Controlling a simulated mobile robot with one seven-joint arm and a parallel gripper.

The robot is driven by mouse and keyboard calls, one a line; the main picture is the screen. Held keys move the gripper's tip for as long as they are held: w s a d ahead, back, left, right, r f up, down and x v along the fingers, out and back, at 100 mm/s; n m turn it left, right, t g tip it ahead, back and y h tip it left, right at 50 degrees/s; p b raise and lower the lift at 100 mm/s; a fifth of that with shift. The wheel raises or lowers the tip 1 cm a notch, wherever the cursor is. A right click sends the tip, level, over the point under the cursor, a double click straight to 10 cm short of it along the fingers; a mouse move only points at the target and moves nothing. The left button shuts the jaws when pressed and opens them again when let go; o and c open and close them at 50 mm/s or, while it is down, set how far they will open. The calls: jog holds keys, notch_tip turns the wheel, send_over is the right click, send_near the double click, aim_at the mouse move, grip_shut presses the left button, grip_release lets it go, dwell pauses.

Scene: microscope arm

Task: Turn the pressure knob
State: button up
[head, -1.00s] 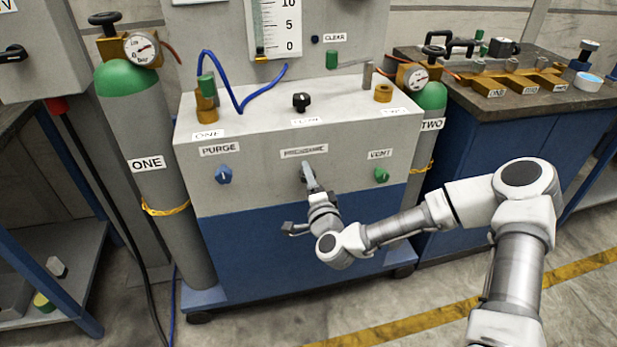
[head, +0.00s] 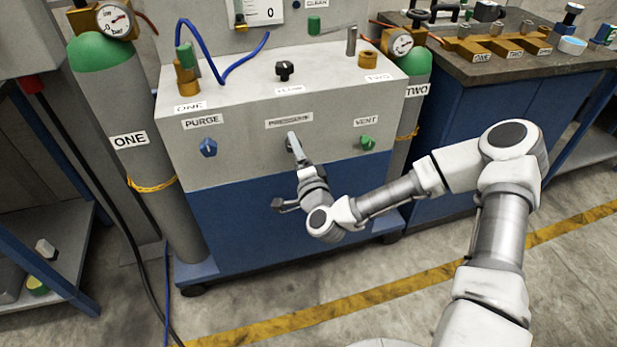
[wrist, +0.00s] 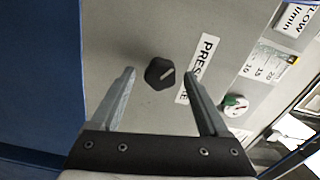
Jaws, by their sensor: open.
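My gripper (wrist: 160,72) is open. In the picture its two fingertips stand to the left and right of the knob, with a gap on each side. I cannot tell how far the tips are from the panel. In the head view my gripper (head: 293,142) is at the panel just below the PRESSURE label (head: 289,121) and hides the knob.
The blue PURGE knob (head: 208,148) is to the left and the green VENT knob (head: 367,143) to the right. A black knob (head: 284,70) stands on the cabinet top. Gas cylinder ONE (head: 125,140) stands at the left. A dark workbench (head: 500,68) is at the right.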

jog(key=p+v, duration=0.6)
jog(key=v, duration=0.9)
jog(key=shift+s+p, duration=0.3)
jog(key=shift+p, duration=0.1)
jog(key=shift+r, duration=0.1)
